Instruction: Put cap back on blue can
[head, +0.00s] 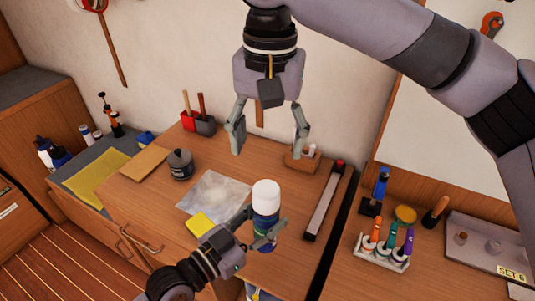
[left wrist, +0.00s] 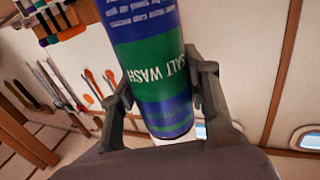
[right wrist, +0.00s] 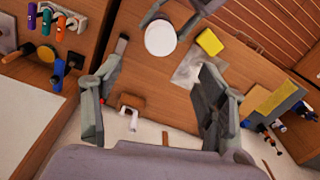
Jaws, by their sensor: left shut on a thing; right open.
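The blue can (head: 265,224) with a green band stands upright above the wooden table (head: 155,205) in the head view. Its printed side, reading "SALT WASH", fills the left wrist view (left wrist: 150,65). A white cap (head: 266,194) sits on its top; I cannot tell whether it is fully seated. The cap shows as a white disc in the right wrist view (right wrist: 160,38). My left gripper (head: 262,231) is shut around the can's body. My right gripper (head: 268,153) is open and empty, above the cap, fingers pointing down.
A yellow sponge (head: 200,223) and a pale crumpled sheet (head: 222,187) lie left of the can. A dark pot (head: 180,164) stands farther left. A wooden block (head: 302,160) and a long bar (head: 323,204) lie behind and right. A pen rack (head: 381,255) is at the right.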

